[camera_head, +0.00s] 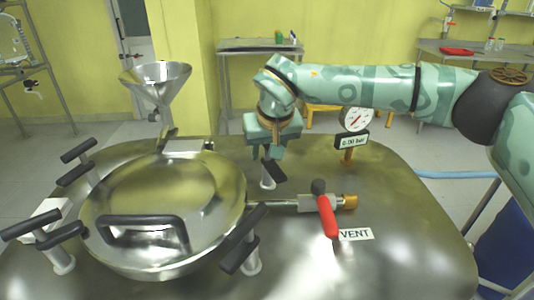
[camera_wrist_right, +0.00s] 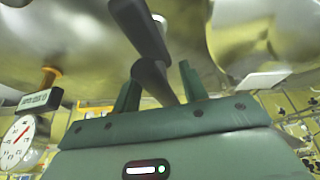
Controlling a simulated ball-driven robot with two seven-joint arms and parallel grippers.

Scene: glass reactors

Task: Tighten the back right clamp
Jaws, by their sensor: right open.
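The back right clamp (camera_head: 273,172) has a black handle and stands on a pale post behind the right side of the round steel lid (camera_head: 150,190). My right gripper (camera_head: 266,150) is above and behind it, pointing down, and partly covers it. In the right wrist view, the black clamp handle (camera_wrist_right: 140,28) runs down between the two green fingers of my right gripper (camera_wrist_right: 158,88). The fingers are apart, with the handle's lower end between them. Whether either finger touches it is hard to tell. My left gripper is not in view.
The front right clamp (camera_head: 240,245) and two left clamps (camera_head: 45,230) (camera_head: 78,160) surround the lid. A red-handled vent valve (camera_head: 327,216) and a pressure gauge (camera_head: 355,118) stand to the right. A steel funnel (camera_head: 155,80) rises behind.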

